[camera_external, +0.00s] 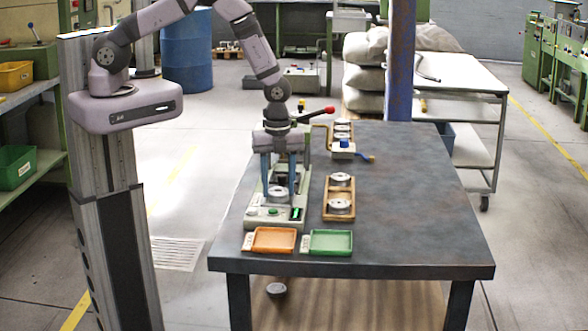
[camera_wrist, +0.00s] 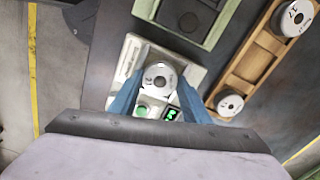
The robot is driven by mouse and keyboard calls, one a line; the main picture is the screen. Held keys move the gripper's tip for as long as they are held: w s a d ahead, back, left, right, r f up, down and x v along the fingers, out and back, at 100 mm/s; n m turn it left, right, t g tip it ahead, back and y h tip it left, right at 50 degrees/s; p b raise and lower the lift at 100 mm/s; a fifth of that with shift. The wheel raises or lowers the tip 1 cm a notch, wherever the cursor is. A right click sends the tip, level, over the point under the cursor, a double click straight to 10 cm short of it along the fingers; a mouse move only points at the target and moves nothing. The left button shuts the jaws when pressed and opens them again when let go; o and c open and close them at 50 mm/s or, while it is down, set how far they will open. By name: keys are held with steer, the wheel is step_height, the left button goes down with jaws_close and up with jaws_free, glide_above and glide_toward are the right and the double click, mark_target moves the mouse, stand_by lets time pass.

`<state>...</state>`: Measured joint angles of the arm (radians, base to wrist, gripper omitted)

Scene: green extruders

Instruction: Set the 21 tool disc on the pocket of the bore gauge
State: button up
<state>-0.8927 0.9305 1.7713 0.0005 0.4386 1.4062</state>
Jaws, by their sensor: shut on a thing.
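My gripper (camera_external: 279,190) is shut on a silver disc (camera_wrist: 159,79) with a dark central hole. Its blue fingers stand on either side of the disc, also in the wrist view (camera_wrist: 160,85). The disc's number is too small to read surely. The disc is low over the pale base of the bore gauge (camera_external: 262,211), which has a green button and a lit green display (camera_wrist: 171,114). Whether the disc touches the gauge is unclear, and the pocket is hidden beneath it.
A wooden rack (camera_external: 328,200) with two discs stands right of the gauge. Behind it is a device with a blue knob (camera_external: 344,143). An orange tray (camera_external: 273,240) and a green tray (camera_external: 327,242) lie at the front. The table's right side (camera_external: 420,200) is clear.

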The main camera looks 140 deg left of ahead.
steer(key=o, duration=1.4)
steer(key=shift+r+b, duration=1.15)
steer(key=shift+r, duration=2.55)
